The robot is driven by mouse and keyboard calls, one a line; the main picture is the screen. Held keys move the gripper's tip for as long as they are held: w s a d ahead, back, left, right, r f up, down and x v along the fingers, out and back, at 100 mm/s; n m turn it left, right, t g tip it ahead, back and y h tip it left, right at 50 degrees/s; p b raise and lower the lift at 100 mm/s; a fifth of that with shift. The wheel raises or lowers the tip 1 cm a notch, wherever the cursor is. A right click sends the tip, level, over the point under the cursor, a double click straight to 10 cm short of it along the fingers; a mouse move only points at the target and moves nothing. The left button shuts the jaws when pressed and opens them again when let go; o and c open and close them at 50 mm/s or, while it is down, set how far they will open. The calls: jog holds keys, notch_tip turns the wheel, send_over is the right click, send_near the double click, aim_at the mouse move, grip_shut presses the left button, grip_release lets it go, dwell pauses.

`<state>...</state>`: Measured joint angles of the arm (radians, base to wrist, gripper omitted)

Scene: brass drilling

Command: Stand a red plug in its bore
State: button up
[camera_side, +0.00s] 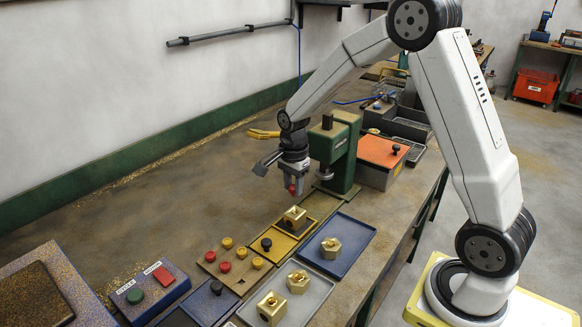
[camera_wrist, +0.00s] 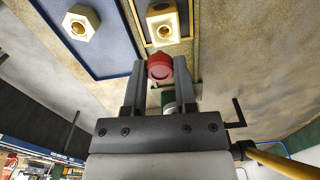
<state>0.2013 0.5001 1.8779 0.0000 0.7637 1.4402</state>
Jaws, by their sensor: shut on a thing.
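My gripper (camera_side: 292,181) is shut on a red plug (camera_side: 292,190) and holds it in the air, behind a brass block in the side view. In the wrist view the plug (camera_wrist: 160,68) sits between my two finger tips (camera_wrist: 158,76). The brass block (camera_side: 295,216) has a round bore in its top and stands in a yellow-edged fixture. It also shows in the wrist view (camera_wrist: 163,30), just beyond the plug. The plug is apart from the block in the side view. Two more red plugs (camera_side: 225,267) stand on a brown board (camera_side: 245,280) with several yellow ones.
A green press (camera_side: 345,150) stands close to the right of my gripper. A blue tray (camera_side: 355,262) holds a brass hex piece (camera_side: 331,247). A grey tray (camera_side: 315,300) in front holds more brass pieces. A button box (camera_side: 150,290) stands at left. The bench behind the board is clear.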

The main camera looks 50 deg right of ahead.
jog(key=shift+w+d+f, duration=0.2)
jog(key=shift+d, duration=0.45)
jog(key=shift+f, duration=0.2)
jog(key=shift+f, duration=2.5)
jog(key=shift+f, duration=0.6)
dwell(1.5)
jog(key=o, duration=1.3)
jog(key=shift+o, duration=0.2)
jog(key=shift+r, duration=0.2)
